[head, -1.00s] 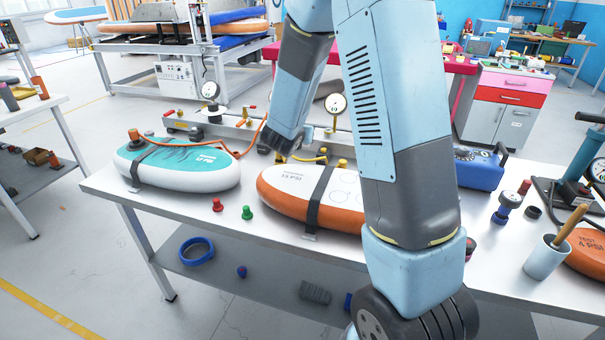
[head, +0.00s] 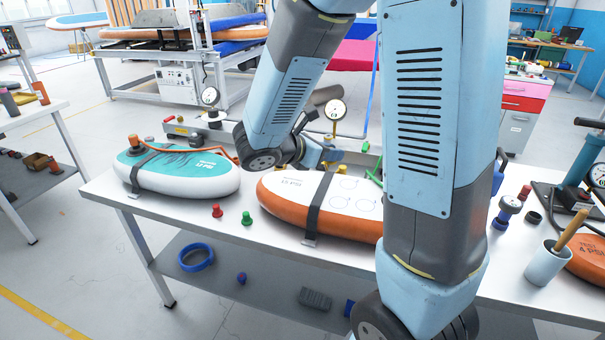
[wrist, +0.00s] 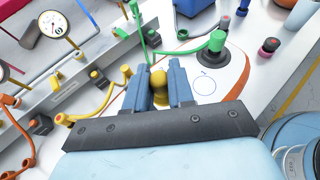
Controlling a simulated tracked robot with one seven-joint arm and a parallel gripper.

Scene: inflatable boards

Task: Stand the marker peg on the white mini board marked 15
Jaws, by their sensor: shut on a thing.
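The white board (head: 296,190) with an orange side, its print too blurred to read now, lies on the bench under a dark strap. Several printed circles mark its top. My gripper (wrist: 161,76) is shut on a yellow peg (wrist: 160,90) with a rounded top, seen between the two blue fingers in the wrist view. In the head view my gripper (head: 314,153) is over the far side of the board, partly hidden by my arm. In the wrist view the board's white top (wrist: 222,82), with one circle, shows beyond and right of the fingers. Whether the peg touches the board cannot be told.
A green-capped valve with a green hose (wrist: 217,42) stands at the board's end. Pressure gauges (head: 335,110) and yellow fittings line the rail behind. A red peg (head: 217,210) and green peg (head: 247,218) stand in front. A teal-and-white board (head: 180,172) lies left.

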